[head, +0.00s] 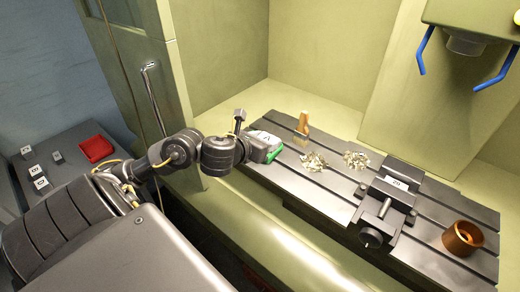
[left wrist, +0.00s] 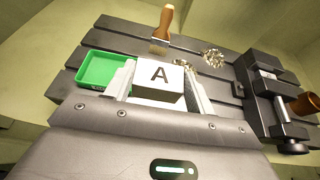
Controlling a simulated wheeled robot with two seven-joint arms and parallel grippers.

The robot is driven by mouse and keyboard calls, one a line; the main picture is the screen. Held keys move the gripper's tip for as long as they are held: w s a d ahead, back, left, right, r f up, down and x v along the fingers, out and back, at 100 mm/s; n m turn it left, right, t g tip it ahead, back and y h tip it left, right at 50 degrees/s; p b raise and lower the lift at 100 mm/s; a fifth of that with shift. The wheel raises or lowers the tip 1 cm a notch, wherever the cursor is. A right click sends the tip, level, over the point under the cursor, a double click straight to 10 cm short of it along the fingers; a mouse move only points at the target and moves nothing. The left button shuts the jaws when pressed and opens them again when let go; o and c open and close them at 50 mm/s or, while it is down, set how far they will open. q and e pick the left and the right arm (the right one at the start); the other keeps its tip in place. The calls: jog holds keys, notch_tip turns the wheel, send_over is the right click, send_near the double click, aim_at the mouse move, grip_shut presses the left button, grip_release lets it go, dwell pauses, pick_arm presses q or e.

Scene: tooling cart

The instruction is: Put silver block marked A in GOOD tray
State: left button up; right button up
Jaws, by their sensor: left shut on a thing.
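The silver block marked A (left wrist: 158,80) is between the two fingers of my left gripper (left wrist: 159,88), with its pale lettered top facing the wrist camera. In the head view, my left gripper (head: 262,145) is over the left end of the slotted machine table, and the block's pale top (head: 266,137) shows there. A green tray (left wrist: 104,68) lies just left of the gripper in the left wrist view. In the head view only part of the green tray (head: 275,154) shows beside the gripper. I can read no GOOD label on it. My right gripper is not in view.
A brush (head: 303,122), metal chips (head: 313,162), a vise (head: 391,190) and a copper-coloured cylinder (head: 463,238) are on the machine table (head: 345,209). A red tray (head: 96,148) and several small marked blocks (head: 36,170) are on the cart at left. Blue handles (head: 421,50) hang at upper right.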

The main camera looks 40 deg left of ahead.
pick_arm(q)
jog(key=shift+w+a+f+b, duration=0.65)
jog(key=shift+w+a+f, duration=0.15)
jog(key=shift+a, duration=0.15)
jog(key=w+a+f, duration=0.4)
jog(key=a, duration=0.1)
jog(key=w+a+f, duration=0.2)
jog(key=shift+w+a+f, duration=0.25)
jog(key=shift+a+f, duration=0.1)
jog(key=shift+a, duration=0.05)
jog(key=shift+w+a+f, duration=0.35)
jog(key=shift+a+f, duration=0.1)
jog(key=shift+f, duration=0.15)
notch_tip(320, 180, down, 3)
jog(key=shift+w+a+r+p, duration=0.1)
jog(key=shift+p, duration=0.9)
jog(key=shift+f, duration=0.3)
